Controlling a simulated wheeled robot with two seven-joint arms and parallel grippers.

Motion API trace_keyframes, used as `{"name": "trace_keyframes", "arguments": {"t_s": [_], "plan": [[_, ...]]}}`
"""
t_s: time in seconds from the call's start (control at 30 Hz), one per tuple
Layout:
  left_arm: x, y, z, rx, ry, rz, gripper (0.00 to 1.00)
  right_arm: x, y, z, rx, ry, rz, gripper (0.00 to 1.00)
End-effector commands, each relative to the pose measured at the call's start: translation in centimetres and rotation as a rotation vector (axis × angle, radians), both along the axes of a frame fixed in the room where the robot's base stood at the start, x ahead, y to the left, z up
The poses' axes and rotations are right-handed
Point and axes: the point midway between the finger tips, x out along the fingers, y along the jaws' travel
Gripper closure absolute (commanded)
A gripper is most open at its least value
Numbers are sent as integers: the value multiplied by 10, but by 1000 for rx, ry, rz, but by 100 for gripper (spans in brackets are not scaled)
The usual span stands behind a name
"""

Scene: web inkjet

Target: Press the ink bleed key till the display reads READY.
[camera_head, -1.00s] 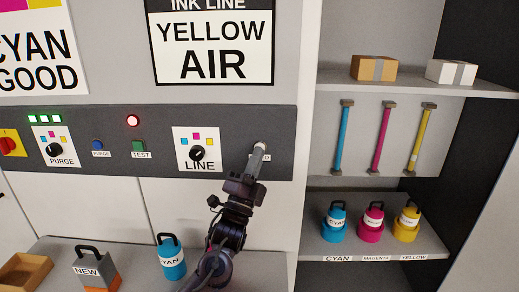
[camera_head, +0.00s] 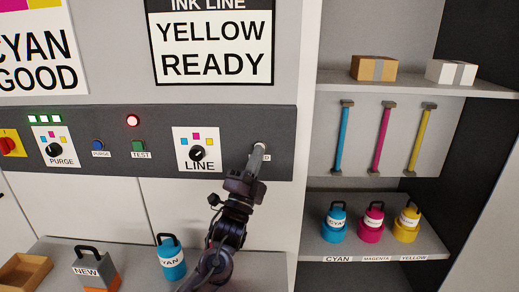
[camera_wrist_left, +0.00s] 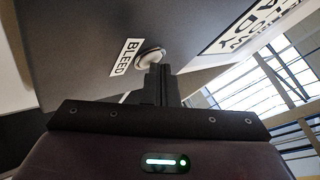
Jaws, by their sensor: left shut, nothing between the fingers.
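The ink line display (camera_head: 211,42) reads YELLOW READY. The bleed key (camera_wrist_left: 150,57) is a pale round button beside its BLEED label (camera_wrist_left: 126,57) in the left wrist view. In the head view the key is mostly hidden behind my left gripper (camera_head: 256,158). My left gripper is shut and empty, its fingertips at the key; whether they still touch it I cannot tell. The LINE selector knob (camera_head: 197,153) is left of the key. My right gripper is not in view.
The panel also has a PURGE knob (camera_head: 54,149), a blue button (camera_head: 97,145), a green TEST button (camera_head: 138,145) and a lit red lamp (camera_head: 132,120). A cyan bottle (camera_head: 171,260) stands below. Shelves on the right hold bottles and boxes (camera_head: 373,68).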

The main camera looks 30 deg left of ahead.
Motion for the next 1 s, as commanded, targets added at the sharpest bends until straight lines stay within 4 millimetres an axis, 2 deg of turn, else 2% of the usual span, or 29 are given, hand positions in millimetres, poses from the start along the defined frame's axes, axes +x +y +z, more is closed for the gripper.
{"name": "trace_keyframes", "arguments": {"t_s": [0.33, 0.7, 1.0], "plan": [[-13, -7, 0, -1, 1, 1, 100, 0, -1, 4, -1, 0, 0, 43], [-16, -9, -1, -1, 1, 1, 100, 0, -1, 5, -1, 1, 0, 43], [-40, -24, 0, -2, 2, -1, 100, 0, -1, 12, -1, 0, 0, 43]]}}
